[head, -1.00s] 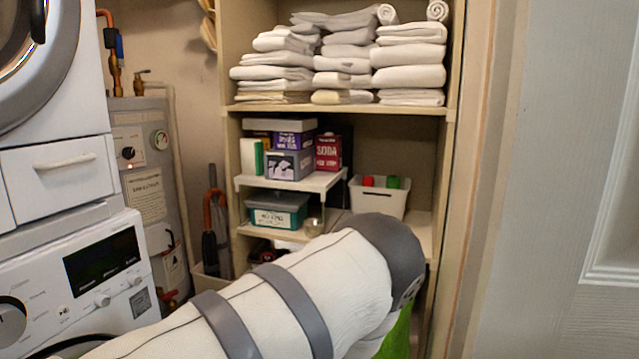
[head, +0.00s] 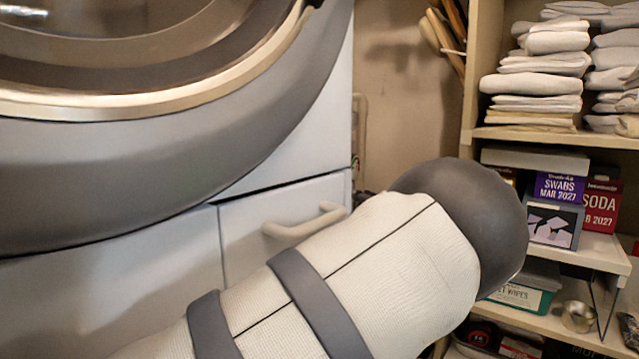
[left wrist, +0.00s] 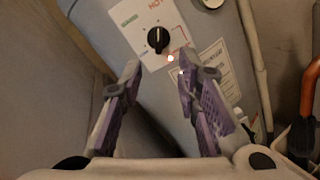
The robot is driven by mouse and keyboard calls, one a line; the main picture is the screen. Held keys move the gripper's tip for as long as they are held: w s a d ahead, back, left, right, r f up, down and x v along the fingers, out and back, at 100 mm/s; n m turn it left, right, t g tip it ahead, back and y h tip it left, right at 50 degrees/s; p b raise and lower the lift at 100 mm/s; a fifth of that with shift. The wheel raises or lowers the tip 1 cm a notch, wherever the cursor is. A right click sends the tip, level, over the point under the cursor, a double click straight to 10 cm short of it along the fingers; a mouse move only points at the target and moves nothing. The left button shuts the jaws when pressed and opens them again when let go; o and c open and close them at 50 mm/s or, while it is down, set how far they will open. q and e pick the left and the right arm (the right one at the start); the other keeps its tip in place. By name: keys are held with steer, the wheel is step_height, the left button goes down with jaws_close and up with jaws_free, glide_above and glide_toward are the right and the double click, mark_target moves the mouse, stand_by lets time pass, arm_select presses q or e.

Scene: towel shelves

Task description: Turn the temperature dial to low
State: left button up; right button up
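The temperature dial (left wrist: 157,40) is a round black knob on a white panel (left wrist: 136,23) in the left wrist view. Red "HOT" lettering is above it and a small green label is to its upper left. The panel is on a grey tank (left wrist: 215,38). My left gripper (left wrist: 159,68) is open, its two purple-padded fingers apart, just below the dial in the picture; the fingers do not touch it. In the head view my left arm hides the tank and dial. My right gripper is not in view.
In the head view a washer with a large round door (head: 250,130) and a white drawer (head: 285,220) fills the left. Shelves with folded towels (head: 535,85) and boxes (head: 555,225) are on the right. An orange-handled item (left wrist: 311,85) is at the right of the wrist view.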

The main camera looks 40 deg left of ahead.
arm_select(q)
steer(key=b+x, duration=0.3)
steer(key=x, duration=0.9)
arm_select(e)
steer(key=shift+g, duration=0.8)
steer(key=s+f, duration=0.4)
arm_select(q)
steer(key=shift+r, duration=0.1)
jaws_close()
